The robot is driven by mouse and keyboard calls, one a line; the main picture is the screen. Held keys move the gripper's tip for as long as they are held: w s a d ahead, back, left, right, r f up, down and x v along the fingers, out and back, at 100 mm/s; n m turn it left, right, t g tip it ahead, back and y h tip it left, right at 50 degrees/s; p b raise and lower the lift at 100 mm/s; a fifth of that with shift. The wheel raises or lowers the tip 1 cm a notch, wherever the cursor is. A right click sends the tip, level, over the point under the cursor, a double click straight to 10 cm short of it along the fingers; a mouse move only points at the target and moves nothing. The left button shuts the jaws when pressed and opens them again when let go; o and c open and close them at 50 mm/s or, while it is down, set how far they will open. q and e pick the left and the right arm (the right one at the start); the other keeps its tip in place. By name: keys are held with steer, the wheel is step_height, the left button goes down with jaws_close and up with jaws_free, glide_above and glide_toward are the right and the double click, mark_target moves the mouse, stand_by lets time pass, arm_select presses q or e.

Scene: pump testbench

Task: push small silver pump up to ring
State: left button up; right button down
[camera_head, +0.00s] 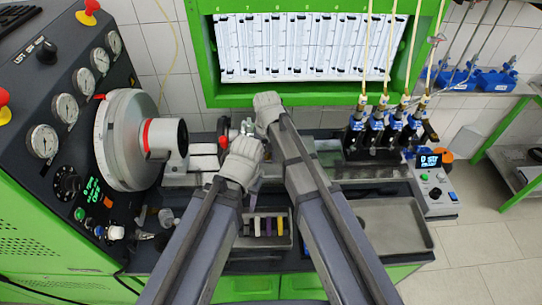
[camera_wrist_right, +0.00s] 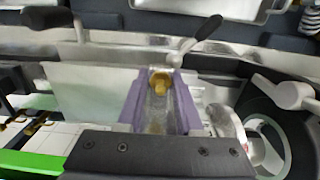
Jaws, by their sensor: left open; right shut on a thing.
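My right gripper (camera_head: 268,108) is over the bench's middle; its fingertips are hidden in the head view. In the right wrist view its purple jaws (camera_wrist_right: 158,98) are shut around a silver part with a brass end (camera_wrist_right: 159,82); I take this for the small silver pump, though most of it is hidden. My left gripper (camera_head: 242,162) is lower and nearer, just left of the right arm, its jaws mostly hidden. A red ring (camera_head: 147,135) sits around the grey cylinder at the left, clear of both grippers.
A large grey drum (camera_head: 118,140) stands at the left by the gauge panel (camera_head: 60,120). Several blue-and-black injectors (camera_head: 380,130) stand at the right. A tray with coloured pieces (camera_head: 267,230) lies in front. A black-knobbed lever (camera_wrist_right: 208,28) rises close behind the jaws.

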steer(key=shift+a, duration=0.35)
stand_by(0.3)
steer(key=shift+a, duration=1.05)
steer(key=shift+a, duration=0.15)
steer(key=shift+a, duration=0.75)
steer(key=shift+a, duration=0.1)
